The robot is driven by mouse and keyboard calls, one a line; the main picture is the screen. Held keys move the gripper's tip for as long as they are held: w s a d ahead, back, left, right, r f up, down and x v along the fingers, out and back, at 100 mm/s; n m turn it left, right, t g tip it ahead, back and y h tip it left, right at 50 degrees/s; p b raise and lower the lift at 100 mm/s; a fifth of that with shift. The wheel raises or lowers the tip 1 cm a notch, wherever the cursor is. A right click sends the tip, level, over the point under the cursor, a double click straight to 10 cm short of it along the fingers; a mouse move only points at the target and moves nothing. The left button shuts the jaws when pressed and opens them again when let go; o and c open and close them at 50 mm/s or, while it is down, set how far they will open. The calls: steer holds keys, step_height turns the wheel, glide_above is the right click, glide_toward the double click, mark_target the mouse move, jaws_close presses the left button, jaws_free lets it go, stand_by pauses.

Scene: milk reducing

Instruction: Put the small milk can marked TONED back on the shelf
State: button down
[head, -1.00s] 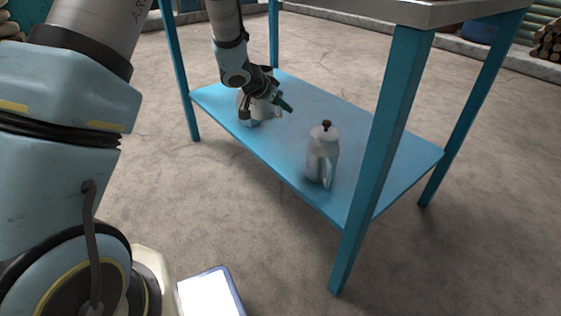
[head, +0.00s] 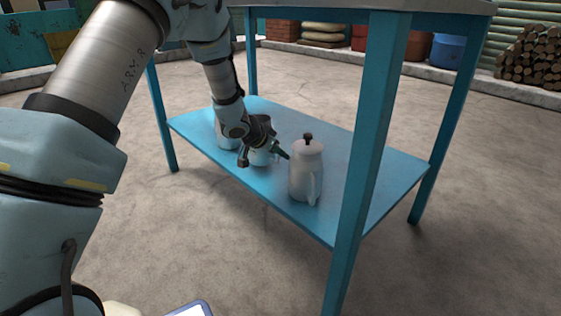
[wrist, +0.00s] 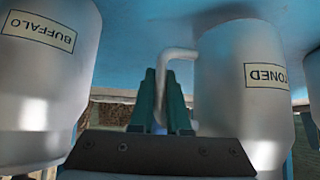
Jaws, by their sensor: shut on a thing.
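The TONED milk can (wrist: 262,105) is grey-white with a bent side handle (wrist: 180,54), at the right of the wrist view. My gripper (wrist: 161,82) is shut on that handle. In the head view my gripper (head: 265,152) is low over the lower shelf (head: 340,150), and the pale body of the can (head: 260,158) shows partly beneath it. I cannot tell whether its base touches the shelf. The can marked BUFFALO (wrist: 42,85) is across from it in the wrist view.
A lidded can (head: 306,172) with a black knob stands on the shelf just right of my gripper. Another pale can (head: 225,132) is partly hidden behind my arm. A blue table leg (head: 370,150) rises at the front. The shelf's right end is clear.

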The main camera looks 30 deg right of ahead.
steer(key=shift+f, duration=0.85)
steer(key=shift+f+b, duration=0.15)
steer(key=shift+b, duration=0.25)
steer(key=c, duration=0.9)
jaws_free()
